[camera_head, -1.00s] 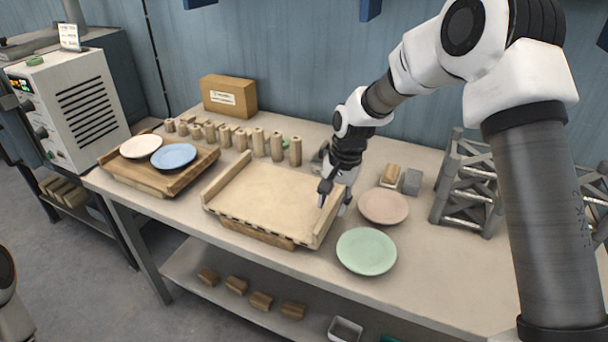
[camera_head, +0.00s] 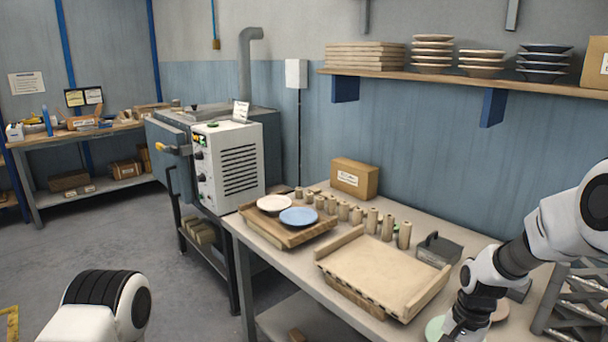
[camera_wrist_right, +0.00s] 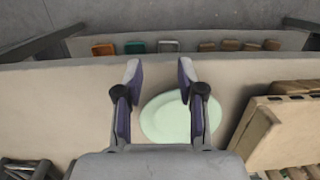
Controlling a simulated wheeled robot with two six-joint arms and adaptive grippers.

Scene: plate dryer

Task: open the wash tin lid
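A dark grey box-shaped tin (camera_head: 438,250) with a handle on top stands at the back of the table, right of the pale board; it seems to be the wash tin. Its top looks shut, but the detail is small. My right gripper shows in the wrist view (camera_wrist_right: 160,72) with its two fingers apart and nothing between the tips. It is above the front of the table, near the pale green plate (camera_wrist_right: 166,118), and apart from the tin. In the head view its fingers are cut off at the bottom edge. My left gripper is out of view.
A pale board (camera_head: 385,272) with raised sides lies left of my right arm. A wooden tray (camera_head: 262,233) holds a cream plate (camera_head: 274,204) and a blue plate (camera_head: 298,217). Several wooden posts (camera_head: 372,221) stand behind. A grey rack (camera_head: 575,305) stands at right.

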